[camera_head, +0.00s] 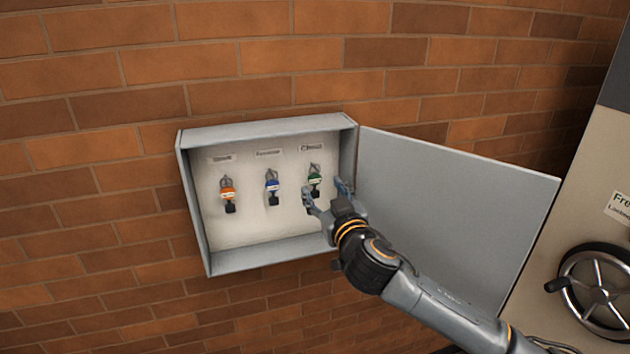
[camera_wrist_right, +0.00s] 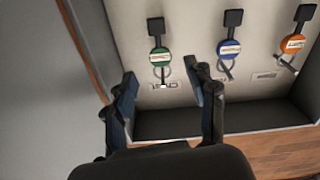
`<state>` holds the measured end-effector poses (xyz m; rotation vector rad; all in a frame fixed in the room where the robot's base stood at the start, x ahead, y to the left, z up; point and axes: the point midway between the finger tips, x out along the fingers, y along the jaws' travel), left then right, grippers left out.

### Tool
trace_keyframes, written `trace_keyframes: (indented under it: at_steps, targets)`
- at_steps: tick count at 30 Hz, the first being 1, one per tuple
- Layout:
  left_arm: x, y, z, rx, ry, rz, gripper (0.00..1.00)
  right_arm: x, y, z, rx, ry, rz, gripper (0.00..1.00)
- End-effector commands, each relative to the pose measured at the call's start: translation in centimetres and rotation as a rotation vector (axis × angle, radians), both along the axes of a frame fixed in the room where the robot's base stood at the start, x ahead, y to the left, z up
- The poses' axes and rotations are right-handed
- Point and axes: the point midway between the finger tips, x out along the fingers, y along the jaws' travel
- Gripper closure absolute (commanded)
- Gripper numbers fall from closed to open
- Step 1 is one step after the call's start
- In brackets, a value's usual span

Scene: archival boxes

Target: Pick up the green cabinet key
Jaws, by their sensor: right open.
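The green key (camera_head: 315,180) hangs on a hook under the rightmost label in the open wall cabinet (camera_head: 240,264). It has a green round tag and a dark lower end. My right gripper (camera_head: 325,193) is open at the cabinet's right side, close in front of the green key. In the right wrist view the green key (camera_wrist_right: 159,52) shows beyond and between the two spread fingertips (camera_wrist_right: 161,82), with no finger seen touching it. The key's ring and hook show between the fingers. My left gripper is not in view.
A blue key (camera_head: 272,186) and an orange key (camera_head: 228,194) hang to the left of the green one. The cabinet door (camera_head: 470,205) stands open to the right, behind my right arm. A handwheel (camera_head: 598,290) is at the far right. Brick wall surrounds the cabinet.

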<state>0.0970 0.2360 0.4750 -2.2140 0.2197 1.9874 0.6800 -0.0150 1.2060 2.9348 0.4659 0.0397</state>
Motion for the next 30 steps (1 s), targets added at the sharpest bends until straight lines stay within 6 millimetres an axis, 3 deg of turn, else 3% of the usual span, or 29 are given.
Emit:
trace_keyframes:
  at_steps: [6, 10, 20, 28, 30]
  targets:
    - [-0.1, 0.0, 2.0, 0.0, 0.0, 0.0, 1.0, 2.7, 1.0, 0.2, -0.003, -0.001, -0.001, 0.44]
    - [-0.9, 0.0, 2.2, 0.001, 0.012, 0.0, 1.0, 4.0, 1.4, -0.1, -0.002, -0.001, -0.001, 0.44]
    - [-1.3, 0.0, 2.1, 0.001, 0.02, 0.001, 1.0, 4.5, 1.5, -0.3, 0.0, 0.0, -0.001, 0.44]
    - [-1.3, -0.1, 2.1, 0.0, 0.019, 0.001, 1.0, 4.5, 1.5, -0.3, 0.0, 0.0, -0.001, 0.95]
    - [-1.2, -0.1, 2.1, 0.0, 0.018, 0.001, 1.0, 4.5, 1.5, -0.3, 0.0, 0.0, -0.001, 0.96]
